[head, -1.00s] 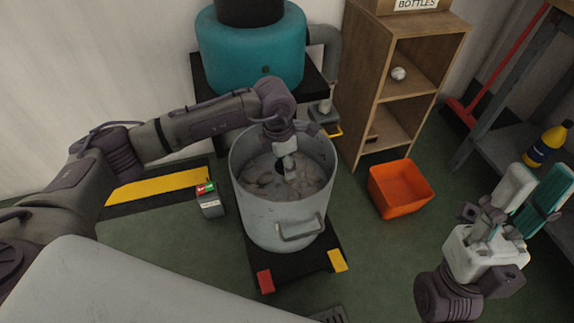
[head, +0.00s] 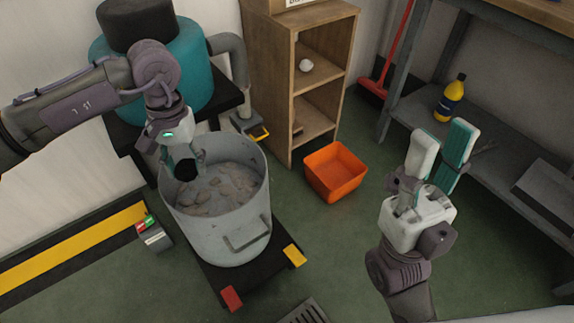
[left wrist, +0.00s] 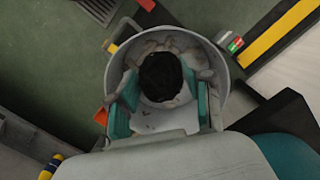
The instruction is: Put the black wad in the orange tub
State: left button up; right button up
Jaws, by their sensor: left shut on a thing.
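The black wad (head: 186,170) is a dark round lump held in my left gripper (head: 182,165), over the left part of the big grey pot. In the left wrist view the wad (left wrist: 161,76) sits between the two teal-lined fingers, above the pot's opening. The orange tub (head: 335,172) stands on the floor to the right of the pot; the part of its inside that shows looks empty. My right gripper (head: 443,150) is open and empty, to the right of the tub, fingers pointing up.
The grey pot (head: 243,222) holds greyish lumpy contents and stands on a black base. A wooden shelf (head: 282,100) rises behind the tub. A teal machine (head: 195,85) stands behind the pot. A grey bench (head: 505,160) is at right. Green floor is free around the tub.

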aim_at(332, 178)
jog(key=k+l+u, duration=0.1)
jog(key=l, duration=0.95)
jog(key=k+l+u, duration=0.15)
jog(key=l, duration=0.4)
jog(key=i+l+u, duration=0.35)
jog(key=i+l, duration=1.05)
jog(key=l, duration=0.1)
